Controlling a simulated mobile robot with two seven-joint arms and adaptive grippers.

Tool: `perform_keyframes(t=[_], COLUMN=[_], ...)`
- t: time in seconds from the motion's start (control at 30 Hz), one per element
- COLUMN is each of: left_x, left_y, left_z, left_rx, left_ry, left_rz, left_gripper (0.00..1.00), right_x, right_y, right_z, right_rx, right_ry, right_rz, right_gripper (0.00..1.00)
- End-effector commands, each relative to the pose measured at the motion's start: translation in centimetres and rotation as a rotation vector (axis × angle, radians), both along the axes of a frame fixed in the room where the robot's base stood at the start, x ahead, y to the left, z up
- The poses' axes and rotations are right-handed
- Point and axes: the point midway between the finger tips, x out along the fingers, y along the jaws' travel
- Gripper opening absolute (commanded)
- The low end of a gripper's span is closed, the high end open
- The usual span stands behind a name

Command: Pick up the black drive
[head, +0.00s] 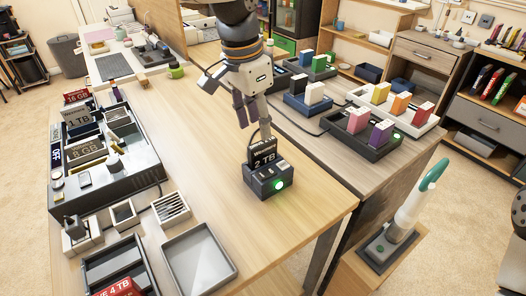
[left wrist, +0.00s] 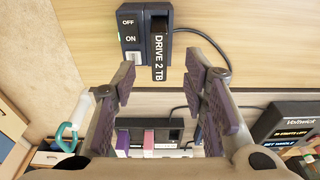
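The black drive (head: 263,152), labelled 2 TB, stands upright in a small dark dock (head: 268,180) on the wooden table. The dock shows a green light. In the left wrist view the drive (left wrist: 159,48) reads DRIVE 2 TB, and the dock (left wrist: 131,38) beside it has OFF and ON labels. My left gripper (head: 250,115) is above and just behind the drive in the head view, its fingers pointing down. In the left wrist view the gripper (left wrist: 162,78) has its fingers spread wide with nothing between them. The drive is beyond the fingertips. My right gripper is not in view.
A large dock unit (head: 110,165) with several labelled drives stands on the left. An empty grey tray (head: 199,262) lies near the front. Docks with coloured blocks (head: 362,130) stand on the neighbouring table. A cable runs behind the drive's dock. Bare tabletop surrounds the dock.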

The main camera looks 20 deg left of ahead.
Motion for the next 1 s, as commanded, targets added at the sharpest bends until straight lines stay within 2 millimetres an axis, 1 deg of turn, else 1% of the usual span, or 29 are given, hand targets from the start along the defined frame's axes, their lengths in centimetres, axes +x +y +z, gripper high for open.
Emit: perform_keyframes(t=[0.03,0.17,0.23,0.4,0.43,0.63,0.67,0.7,0.77,0.8,0.83,1.0], left_x=[0.1,0.2,0.3,0.8,0.8,0.9,0.9,0.9,0.9,0.9,0.9,1.0], left_y=[0.0,-0.2,-0.5,-1.1,-1.1,-1.1,-1.1,-1.1,-1.1,-1.1,-1.1,-1.1], left_z=[-0.9,-1.9,-2.7,-6.0,-6.4,-6.4,-6.4,-6.4,-6.4,-6.4,-6.4,-6.4], left_rx=[0.001,0.0,0.001,0.001,0.0,0.0,0.0,0.0,0.0,0.0,0.0,0.0], left_ry=[0.004,0.002,0.003,0.004,0.002,-0.003,-0.003,-0.003,-0.003,-0.003,-0.003,-0.003], left_rz=[0.001,0.0,-0.001,0.0,0.0,0.0,0.0,0.0,0.0,0.0,0.0,0.0], left_gripper=[0.4,0.4,0.4,0.4,0.4,0.4,0.35,0.26,0.13,0.04,0.0,0.0], right_x=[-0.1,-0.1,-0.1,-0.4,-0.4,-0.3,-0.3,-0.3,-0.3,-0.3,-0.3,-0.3], right_y=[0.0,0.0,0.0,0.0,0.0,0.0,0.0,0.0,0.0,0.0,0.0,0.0], right_z=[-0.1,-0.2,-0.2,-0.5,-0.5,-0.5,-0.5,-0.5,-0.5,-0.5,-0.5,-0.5], right_rx=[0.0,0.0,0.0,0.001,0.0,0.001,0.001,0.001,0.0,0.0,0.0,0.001], right_ry=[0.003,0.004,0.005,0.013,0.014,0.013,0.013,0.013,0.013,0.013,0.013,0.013], right_rz=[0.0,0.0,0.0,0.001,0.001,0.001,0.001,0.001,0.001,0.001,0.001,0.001], right_gripper=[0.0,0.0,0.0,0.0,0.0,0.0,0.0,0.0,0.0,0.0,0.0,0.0])
